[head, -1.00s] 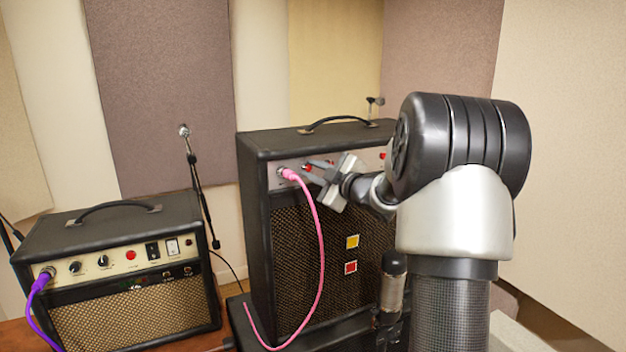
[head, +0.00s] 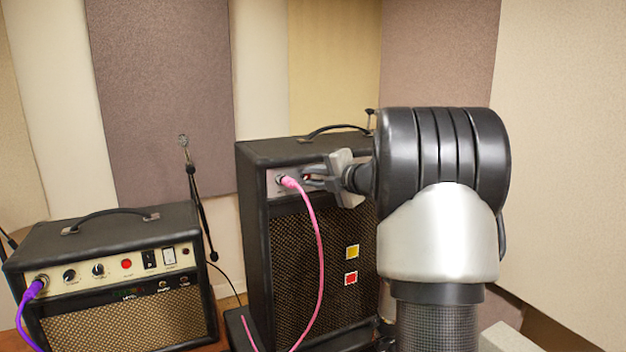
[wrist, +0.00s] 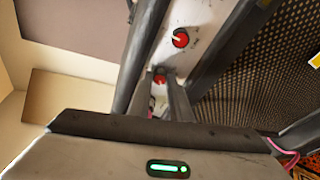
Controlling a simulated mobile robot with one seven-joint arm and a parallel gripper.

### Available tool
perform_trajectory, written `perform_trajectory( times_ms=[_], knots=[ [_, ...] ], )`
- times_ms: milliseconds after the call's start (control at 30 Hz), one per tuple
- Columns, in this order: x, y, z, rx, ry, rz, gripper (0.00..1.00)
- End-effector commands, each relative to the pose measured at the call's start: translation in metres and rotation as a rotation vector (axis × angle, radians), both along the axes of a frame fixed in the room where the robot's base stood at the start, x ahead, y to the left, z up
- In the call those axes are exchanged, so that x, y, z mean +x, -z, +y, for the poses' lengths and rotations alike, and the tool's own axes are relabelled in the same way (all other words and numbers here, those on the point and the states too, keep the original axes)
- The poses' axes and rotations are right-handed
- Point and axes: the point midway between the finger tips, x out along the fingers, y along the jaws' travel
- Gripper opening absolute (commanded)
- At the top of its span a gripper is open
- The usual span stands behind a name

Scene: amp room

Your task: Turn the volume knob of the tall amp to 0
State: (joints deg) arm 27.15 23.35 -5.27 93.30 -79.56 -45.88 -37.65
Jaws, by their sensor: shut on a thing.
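The tall amp (head: 258,230) stands in the middle of the head view, black with a woven grille and a pale control strip along its top front. My gripper (head: 311,179) reaches in from the right to this strip, beside the pink cable's plug. In the wrist view my gripper's fingers (wrist: 160,92) are closed around a red knob (wrist: 160,79), which is partly hidden between them. Another red knob (wrist: 180,38) with a white pointer mark sits free farther up the strip. The labels are too small to read, so the gripped knob's name and setting cannot be told.
A pink cable (head: 318,245) hangs from the tall amp's strip, close to my gripper. A shorter amp (head: 125,215) with a purple cable (head: 32,300) stands at the left. A microphone on a stand (head: 190,165) is behind, between the amps.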

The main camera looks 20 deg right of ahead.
Motion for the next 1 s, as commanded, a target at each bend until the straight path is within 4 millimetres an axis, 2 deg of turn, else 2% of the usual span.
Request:
perform_trajectory(
  times_ms=[400, 967, 1000],
  knots=[
    [0.0001, -0.0008, 0.0002, -0.191, -0.039, -0.006, 0.00],
    [0.0001, -0.0009, 0.0002, -0.218, -0.045, -0.008, 0.00],
    [0.0001, -0.0009, 0.0002, -0.218, -0.045, -0.008, 0.23]
  ],
)
